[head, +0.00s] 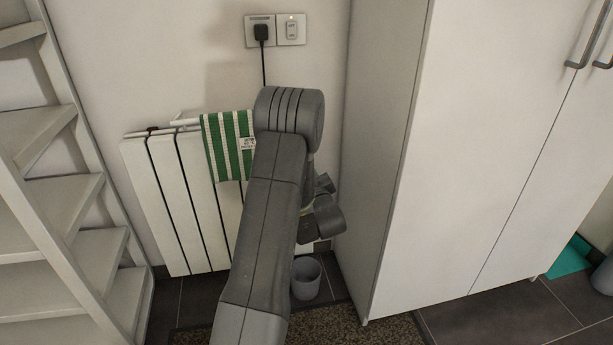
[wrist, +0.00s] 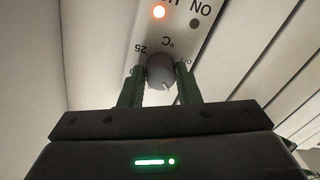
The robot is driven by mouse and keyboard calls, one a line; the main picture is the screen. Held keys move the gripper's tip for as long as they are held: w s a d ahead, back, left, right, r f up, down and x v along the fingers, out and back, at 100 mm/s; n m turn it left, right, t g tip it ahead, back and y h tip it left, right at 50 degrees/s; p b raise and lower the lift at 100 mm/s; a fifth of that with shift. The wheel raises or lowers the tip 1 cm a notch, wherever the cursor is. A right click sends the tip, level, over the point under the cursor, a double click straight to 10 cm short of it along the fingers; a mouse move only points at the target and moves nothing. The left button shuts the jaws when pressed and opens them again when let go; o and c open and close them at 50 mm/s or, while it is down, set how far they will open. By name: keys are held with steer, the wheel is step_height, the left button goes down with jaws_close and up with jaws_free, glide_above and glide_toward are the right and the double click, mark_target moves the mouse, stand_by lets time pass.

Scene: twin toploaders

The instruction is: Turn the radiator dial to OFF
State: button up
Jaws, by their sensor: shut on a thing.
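The radiator (head: 165,205) is a white panel on the wall in the head view. Its grey round dial (wrist: 161,70) shows in the wrist view on a white control strip. The strip is marked "25" on the picture's left of the dial, "°C" above it, and a small, partly covered label on the right. A pale mark shows low on the dial's face. My gripper (wrist: 160,88) has one green finger on each side of the dial and is shut on it. In the head view my arm hides the dial and the fingers.
A lit orange lamp (wrist: 158,12) and a dark one (wrist: 195,23) sit above the dial. A green striped towel (head: 222,150) hangs on the radiator. A white cabinet (head: 440,160) stands close on the right, shelves (head: 60,190) on the left. A grey bin (head: 306,280) is on the floor.

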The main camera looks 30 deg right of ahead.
steer(key=shift+r+n+g, duration=0.1)
steer(key=shift+n+g, duration=0.2)
steer(key=shift+n, duration=3.4)
steer(key=shift+r+n+g, duration=0.1)
steer(key=shift+n+g, duration=0.2)
steer(key=shift+n, duration=3.4)
steer(key=o, duration=1)
steer(key=shift+c, duration=0.2)
steer(key=s+a+p, duration=0.2)
steer(key=s, duration=1.1)
steer(key=shift+s+a+r+p, duration=0.25)
steer(key=shift+a+r+p, duration=0.1)
steer(key=shift+r+p, duration=0.1)
